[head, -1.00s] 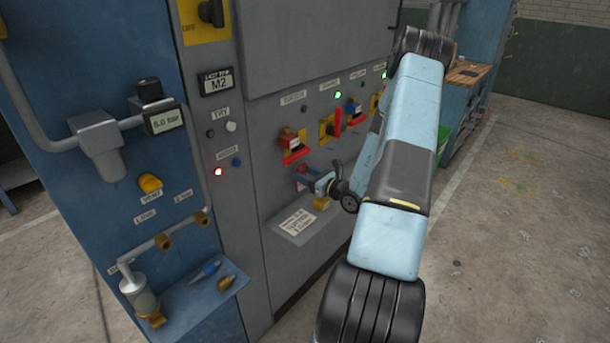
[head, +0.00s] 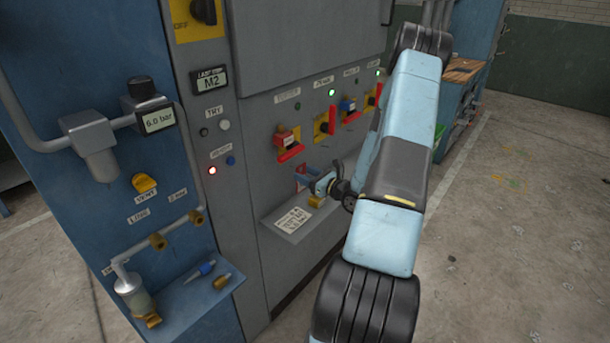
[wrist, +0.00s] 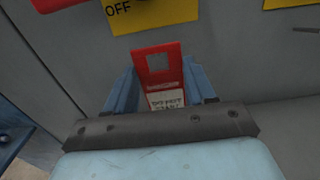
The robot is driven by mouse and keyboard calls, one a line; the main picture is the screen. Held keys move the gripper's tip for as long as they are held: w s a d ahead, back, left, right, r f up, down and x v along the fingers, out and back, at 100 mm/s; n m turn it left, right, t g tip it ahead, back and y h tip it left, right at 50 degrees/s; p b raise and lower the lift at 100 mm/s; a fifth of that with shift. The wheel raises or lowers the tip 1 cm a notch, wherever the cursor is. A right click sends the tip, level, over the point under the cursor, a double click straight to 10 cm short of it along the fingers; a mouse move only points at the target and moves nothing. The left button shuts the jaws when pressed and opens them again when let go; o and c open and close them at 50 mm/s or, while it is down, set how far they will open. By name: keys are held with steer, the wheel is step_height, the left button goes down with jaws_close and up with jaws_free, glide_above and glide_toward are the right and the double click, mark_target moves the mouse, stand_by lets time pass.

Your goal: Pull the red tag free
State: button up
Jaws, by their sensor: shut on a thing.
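The red tag (wrist: 158,65) has a square hole near its top and a white printed label lower down. In the wrist view it stands between the two blue fingers of my gripper (wrist: 160,100), which is shut on it. Its lower end is hidden by my gripper's body. In the head view the tag (head: 300,173) shows as a small red patch at my gripper (head: 311,181), in front of the grey panel and below the leftmost switch (head: 287,140) with its red handle.
A small ledge with a printed card (head: 293,220) juts out just below my gripper. More switches on yellow plates (head: 347,110) line the panel to the right. A blue shelf (head: 190,292) with small tools is at the lower left. The floor at right is clear.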

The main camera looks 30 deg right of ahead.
steer(key=shift+s, duration=0.1)
stand_by(0.3)
steer(key=v, duration=0.5)
stand_by(0.5)
